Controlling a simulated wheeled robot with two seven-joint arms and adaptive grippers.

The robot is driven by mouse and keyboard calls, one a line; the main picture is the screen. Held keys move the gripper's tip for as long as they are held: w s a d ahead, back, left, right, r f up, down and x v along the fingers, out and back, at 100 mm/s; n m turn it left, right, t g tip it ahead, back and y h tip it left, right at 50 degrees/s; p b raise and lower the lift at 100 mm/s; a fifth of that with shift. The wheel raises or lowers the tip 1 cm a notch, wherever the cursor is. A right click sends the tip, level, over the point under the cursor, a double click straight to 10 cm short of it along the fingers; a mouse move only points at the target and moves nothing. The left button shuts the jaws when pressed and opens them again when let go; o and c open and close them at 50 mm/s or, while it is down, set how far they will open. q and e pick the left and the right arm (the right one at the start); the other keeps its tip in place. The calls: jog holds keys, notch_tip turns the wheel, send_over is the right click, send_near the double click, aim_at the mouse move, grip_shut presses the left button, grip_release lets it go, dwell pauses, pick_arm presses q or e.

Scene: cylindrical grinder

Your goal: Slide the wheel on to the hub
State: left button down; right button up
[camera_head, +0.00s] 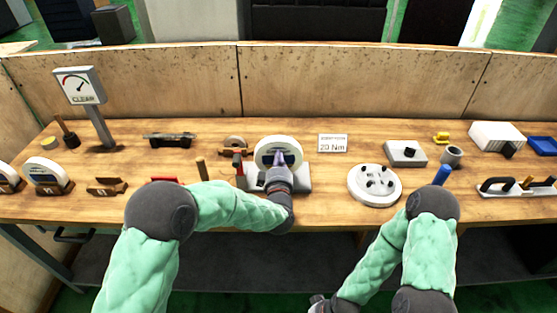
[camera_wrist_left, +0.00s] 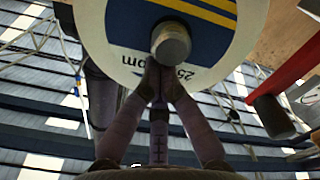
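The white wheel (camera_head: 270,145) with a blue and yellow label stands upright at the grey machine block (camera_head: 303,177) on the bench. In the left wrist view the wheel (camera_wrist_left: 120,40) fills the top, and a grey cylindrical hub end (camera_wrist_left: 171,43) shows in front of its middle. My left gripper (camera_head: 279,160) is in front of the wheel's face. In the wrist view its fingertips (camera_wrist_left: 160,78) come together just below the hub end, seemingly with nothing between them. How deep the wheel sits is hidden. My right gripper (camera_head: 319,303) is low, at the bottom edge, mostly cut off.
Right of the wheel lies a round white flange (camera_head: 361,190) with dark studs. Left are a red-and-wood tool (camera_head: 234,153), a dark bar tool (camera_head: 169,139) and another wheel (camera_head: 42,170) in a stand. A gauge sign (camera_head: 80,86) stands at the back left.

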pick_arm(q)
jog(key=shift+w, duration=0.15)
jog(key=s, duration=0.8)
dwell(0.7)
dwell(0.4)
